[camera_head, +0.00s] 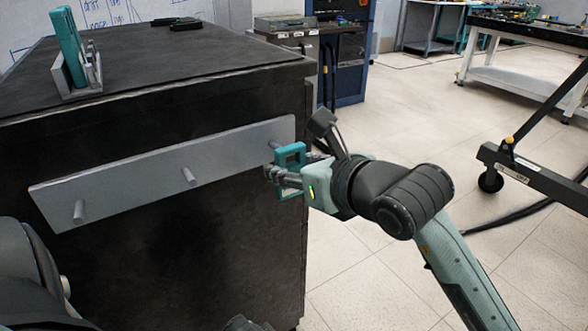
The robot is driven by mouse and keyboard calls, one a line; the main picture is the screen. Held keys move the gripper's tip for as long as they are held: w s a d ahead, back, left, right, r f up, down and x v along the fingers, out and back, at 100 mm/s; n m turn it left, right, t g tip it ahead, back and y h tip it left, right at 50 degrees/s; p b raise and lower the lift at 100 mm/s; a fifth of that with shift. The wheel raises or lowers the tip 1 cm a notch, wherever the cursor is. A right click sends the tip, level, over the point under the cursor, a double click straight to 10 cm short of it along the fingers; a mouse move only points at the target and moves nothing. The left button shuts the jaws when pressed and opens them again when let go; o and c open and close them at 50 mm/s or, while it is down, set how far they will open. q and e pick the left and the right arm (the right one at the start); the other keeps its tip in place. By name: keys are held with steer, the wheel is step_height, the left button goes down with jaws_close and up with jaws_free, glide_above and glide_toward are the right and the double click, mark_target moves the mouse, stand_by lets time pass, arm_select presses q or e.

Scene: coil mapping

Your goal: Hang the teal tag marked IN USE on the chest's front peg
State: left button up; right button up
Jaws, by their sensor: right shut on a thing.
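The dark chest (200,245) has a grey board (130,185) on its front with three pegs: a left peg (79,211), a middle peg (188,176) and a right peg (274,144). My right gripper (283,178) is shut on a teal tag (291,150), a frame with an opening, in front of the board's right end. The tag's top is close to the right peg; I cannot tell whether they touch or whether the peg is in the opening. No lettering is readable. My left gripper is not in view; part of my left arm shows at lower left.
A grey holder (80,82) with upright teal pieces (68,40) stands on the chest top. Dark items (178,22) lie at its far edge. A black wheeled frame (530,172) stands at right. The floor right of the chest is mostly clear.

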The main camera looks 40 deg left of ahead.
mark_target(271, 156)
steer(key=shift+w+a+b, duration=0.2)
steer(key=shift+w+a, duration=0.15)
steer(key=shift+a, duration=0.5)
steer(key=shift+w+a+b, duration=0.2)
steer(key=shift+w+a, duration=0.15)
steer(key=shift+a, duration=0.5)
steer(key=shift+r, duration=0.15)
steer(key=shift+w+a+r, duration=0.1)
steer(key=shift+f+b, duration=0.3)
steer(key=shift+b, duration=0.15)
steer(key=o, duration=1)
steer(key=shift+a+f, duration=0.25)
steer(key=shift+a, duration=0.05)
steer(key=shift+o, duration=0.4)
steer(key=shift+d, duration=0.1)
